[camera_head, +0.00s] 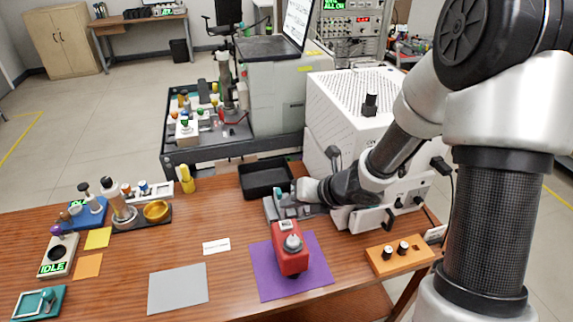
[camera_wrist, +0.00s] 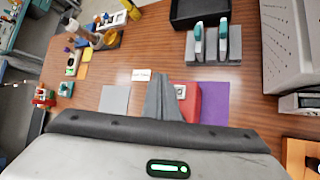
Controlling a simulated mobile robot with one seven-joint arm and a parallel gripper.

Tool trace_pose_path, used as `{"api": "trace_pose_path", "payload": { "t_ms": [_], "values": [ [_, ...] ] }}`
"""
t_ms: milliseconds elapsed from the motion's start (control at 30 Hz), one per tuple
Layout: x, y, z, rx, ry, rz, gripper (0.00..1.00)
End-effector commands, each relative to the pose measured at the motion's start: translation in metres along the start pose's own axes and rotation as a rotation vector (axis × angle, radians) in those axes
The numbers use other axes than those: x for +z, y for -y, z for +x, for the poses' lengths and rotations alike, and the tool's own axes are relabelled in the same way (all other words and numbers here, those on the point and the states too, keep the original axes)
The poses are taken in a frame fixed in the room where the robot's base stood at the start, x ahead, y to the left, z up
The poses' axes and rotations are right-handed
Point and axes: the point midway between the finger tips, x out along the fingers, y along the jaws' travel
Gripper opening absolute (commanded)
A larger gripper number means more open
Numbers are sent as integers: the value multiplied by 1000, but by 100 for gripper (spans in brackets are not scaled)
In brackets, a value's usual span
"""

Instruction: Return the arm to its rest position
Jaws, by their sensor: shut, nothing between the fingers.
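My gripper (camera_wrist: 165,85) shows in the wrist view with its grey fingers together and nothing between them. The fingers overlap the left part of a red device (camera_wrist: 192,100) in that view, and I cannot tell the height between them. In the head view my arm reaches from the right across the bench front of the white box, and its end is beside the grey rack, above and behind the red device (camera_head: 291,258). The red device stands on a purple mat (camera_head: 314,262). The exact fingertips are hard to make out in the head view.
A grey rack (camera_wrist: 232,48) holds two teal-and-white tools near a black tray (camera_head: 266,183). A white machine (camera_head: 345,115) stands close behind my arm. An orange block (camera_head: 399,254) is at right. A grey mat (camera_head: 178,288) lies at the front; bottles and small devices crowd the left.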

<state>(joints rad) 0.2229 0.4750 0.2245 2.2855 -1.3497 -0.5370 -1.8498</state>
Motion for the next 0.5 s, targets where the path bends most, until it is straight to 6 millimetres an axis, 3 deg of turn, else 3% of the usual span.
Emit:
{"api": "trace_pose_path", "payload": {
  "t_ms": [167, 267, 367, 400, 500],
  "values": [
    [14, 4, -12, -51, 33, 61, 0],
    [45, 14, -46, -170, 126, 239, 0],
    [80, 26, -106, -309, 298, 551, 0],
    [89, 29, -134, -352, 381, 703, 0],
    [96, 30, -204, -402, 591, 1104, 0]
  ]
}}
